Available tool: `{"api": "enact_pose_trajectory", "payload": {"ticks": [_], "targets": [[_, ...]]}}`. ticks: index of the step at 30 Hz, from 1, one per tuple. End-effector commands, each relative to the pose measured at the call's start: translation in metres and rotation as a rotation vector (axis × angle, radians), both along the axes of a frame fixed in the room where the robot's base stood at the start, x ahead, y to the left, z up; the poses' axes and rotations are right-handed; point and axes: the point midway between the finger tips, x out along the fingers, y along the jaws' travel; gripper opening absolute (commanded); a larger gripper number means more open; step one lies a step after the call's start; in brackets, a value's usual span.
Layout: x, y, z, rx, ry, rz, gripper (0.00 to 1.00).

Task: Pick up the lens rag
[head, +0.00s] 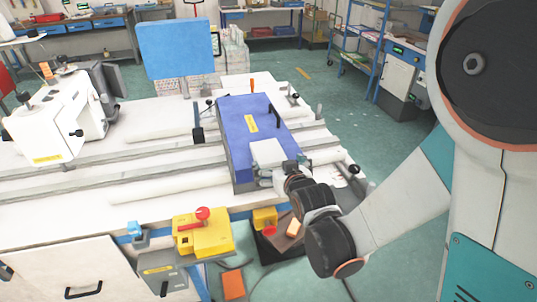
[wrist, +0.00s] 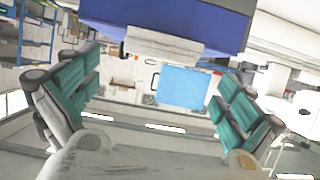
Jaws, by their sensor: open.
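A pale grey-white flat piece (head: 268,153), which looks like the lens rag, lies on the near end of the long blue block (head: 236,130) on the white table. In the wrist view, a pale piece (wrist: 150,42) shows at the edge of the blue block (wrist: 205,20), beyond and between my fingers. My gripper (wrist: 160,100) is open and empty, its teal-padded fingers wide apart. In the head view my gripper (head: 272,175) is beside the near end of the block, close to the pale piece. Its fingertips are hard to make out there.
A blue panel (head: 176,50) rises behind the table. A yellow box with a red knob (head: 203,232) and a small yellow box (head: 265,218) are at the front edge. Open floor (head: 335,125) lies to the right.

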Motion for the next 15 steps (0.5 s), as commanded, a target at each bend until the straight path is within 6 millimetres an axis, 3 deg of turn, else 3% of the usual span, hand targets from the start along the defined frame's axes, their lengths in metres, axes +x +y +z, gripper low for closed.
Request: {"api": "enact_pose_trajectory", "payload": {"ticks": [11,15], "targets": [[0.025,0.007,-0.009,0.000,0.000,0.000,1.00],[0.043,0.012,-0.013,0.000,0.000,0.000,1.00]]}}
